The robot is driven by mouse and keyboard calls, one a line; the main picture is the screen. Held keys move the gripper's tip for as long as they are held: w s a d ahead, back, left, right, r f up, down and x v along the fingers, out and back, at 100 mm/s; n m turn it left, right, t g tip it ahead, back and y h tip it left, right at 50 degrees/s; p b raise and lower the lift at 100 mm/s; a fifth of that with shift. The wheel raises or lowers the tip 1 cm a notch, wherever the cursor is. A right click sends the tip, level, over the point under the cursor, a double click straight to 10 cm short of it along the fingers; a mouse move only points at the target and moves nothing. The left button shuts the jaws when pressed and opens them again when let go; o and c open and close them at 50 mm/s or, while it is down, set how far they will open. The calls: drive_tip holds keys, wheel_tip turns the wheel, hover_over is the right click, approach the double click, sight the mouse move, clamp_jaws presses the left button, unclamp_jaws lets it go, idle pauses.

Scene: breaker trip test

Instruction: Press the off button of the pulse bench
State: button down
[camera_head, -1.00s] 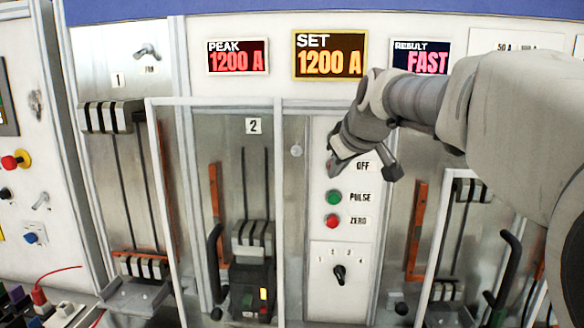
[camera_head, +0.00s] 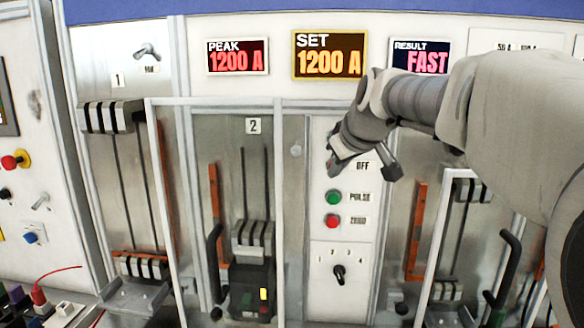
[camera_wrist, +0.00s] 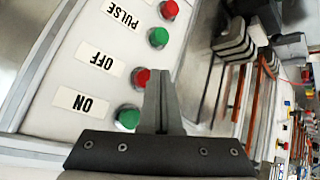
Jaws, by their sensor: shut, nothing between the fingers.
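The pulse bench panel (camera_head: 320,225) is white with a column of buttons. In the wrist view the red off button (camera_wrist: 140,77) sits beside its OFF label (camera_wrist: 91,53). The green on button (camera_wrist: 128,117) is beside the ON label. My gripper (camera_wrist: 157,76) is shut and empty. Its fingertips are right beside the off button and overlap its edge in the wrist view; I cannot tell whether they touch it. In the head view my gripper (camera_head: 336,166) hides the off button, while the OFF label (camera_head: 362,166) shows.
Below are the green PULSE button (camera_head: 334,197), the red ZERO button (camera_head: 332,221) and a rotary selector (camera_head: 339,273). Displays read PEAK 1200 A, SET 1200 A (camera_head: 329,55) and RESULT FAST. A breaker bay with a pale frame (camera_head: 279,200) stands left of the panel.

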drive_tip(key=shift+w, duration=0.1)
idle(0.4)
drive_tip(key=shift+w+d, duration=0.1)
drive_tip(key=shift+w, duration=0.25)
drive_tip(key=shift+w+d, duration=0.1)
drive_tip(key=shift+w, duration=0.35)
idle(0.7)
drive_tip(key=shift+s, duration=0.1)
drive_tip(key=shift+s+a, duration=0.2)
drive_tip(key=shift+s, duration=0.6)
drive_tip(key=shift+b, duration=0.3)
drive_tip(key=s+b, duration=0.1)
drive_tip(key=s, duration=0.1)
drive_tip(key=s+a+b, duration=0.1)
drive_tip(key=s, duration=0.2)
idle(0.5)
